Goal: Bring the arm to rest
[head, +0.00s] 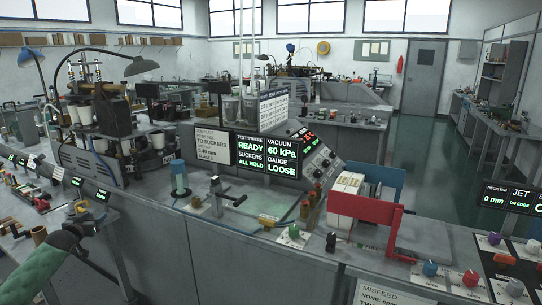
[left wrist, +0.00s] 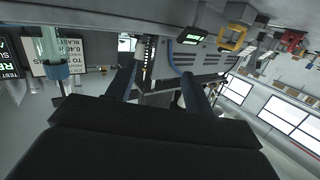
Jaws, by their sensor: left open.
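My left arm, with a green sleeve (head: 35,272), comes in from the lower left in the head view. Its left gripper (head: 86,226) is over the front left part of the bench. In the left wrist view the two dark fingers of this gripper (left wrist: 160,78) stand apart with nothing between them. The grey machine bench (head: 225,218) lies ahead and to the right of it. My right gripper is in neither view.
A clear cylinder with a blue base (head: 180,180) and a hand crank (head: 222,190) stand right of the gripper. Lit panels (head: 265,157) read READY and LOOSE. A red bracket (head: 365,210) holds a white stack. Small tools (head: 30,192) crowd the left.

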